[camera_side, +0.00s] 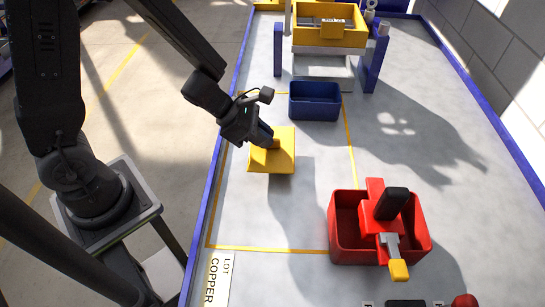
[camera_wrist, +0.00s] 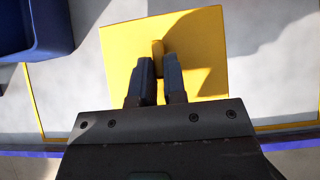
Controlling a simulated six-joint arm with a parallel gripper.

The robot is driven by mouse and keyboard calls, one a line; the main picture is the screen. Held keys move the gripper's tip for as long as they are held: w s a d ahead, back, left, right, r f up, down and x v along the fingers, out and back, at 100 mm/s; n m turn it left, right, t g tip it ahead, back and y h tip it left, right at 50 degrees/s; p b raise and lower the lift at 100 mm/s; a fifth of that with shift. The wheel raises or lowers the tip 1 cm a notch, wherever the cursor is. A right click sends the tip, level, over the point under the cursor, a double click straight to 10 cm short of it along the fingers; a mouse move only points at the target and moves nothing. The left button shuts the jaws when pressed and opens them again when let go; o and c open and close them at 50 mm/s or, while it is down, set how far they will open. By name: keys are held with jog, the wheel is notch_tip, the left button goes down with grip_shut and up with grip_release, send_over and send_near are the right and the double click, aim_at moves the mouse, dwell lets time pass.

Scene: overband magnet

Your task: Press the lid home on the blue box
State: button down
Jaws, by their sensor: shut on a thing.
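A yellow square lid (camera_side: 284,158) with a small knob is near the left side of the table. It fills the middle of the wrist view (camera_wrist: 205,35). My gripper (camera_side: 268,141) is shut on the lid's knob (camera_wrist: 157,50), with one dark finger on each side of it. I cannot tell whether the lid touches the table. The blue box (camera_side: 314,103) stands open behind the lid and to its right, apart from it. Part of the box shows at the upper left of the wrist view (camera_wrist: 40,28).
A red bin (camera_side: 343,245) with a red-and-black tool in it stands at the front right. A yellow tray (camera_side: 328,38) sits between blue posts at the back. A "LOT COPPER" label (camera_side: 217,280) lies at the front left. The table's right middle is clear.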

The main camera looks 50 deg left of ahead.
jog(key=shift+r, duration=1.15)
jog(key=shift+a, duration=0.1)
jog(key=shift+w+a+r+n+t+y, duration=1.35)
jog(key=shift+w+a+n+y, duration=1.7)
jog(key=shift+a+n, duration=1.9)
jog(key=w+d+r+n+g+y, duration=0.1)
jog(key=w+d+r+n+y, duration=0.1)
jog(key=w, duration=0.5)
jog(key=w+d+r+n+g+y, duration=0.1)
jog(key=w+d+r+n+y, duration=0.2)
jog(key=w+n, duration=0.3)
jog(key=shift+w+d+r+g+y, duration=0.25)
jog(key=shift+w+d+g+y, duration=0.1)
jog(key=shift+w+d+y, duration=0.55)
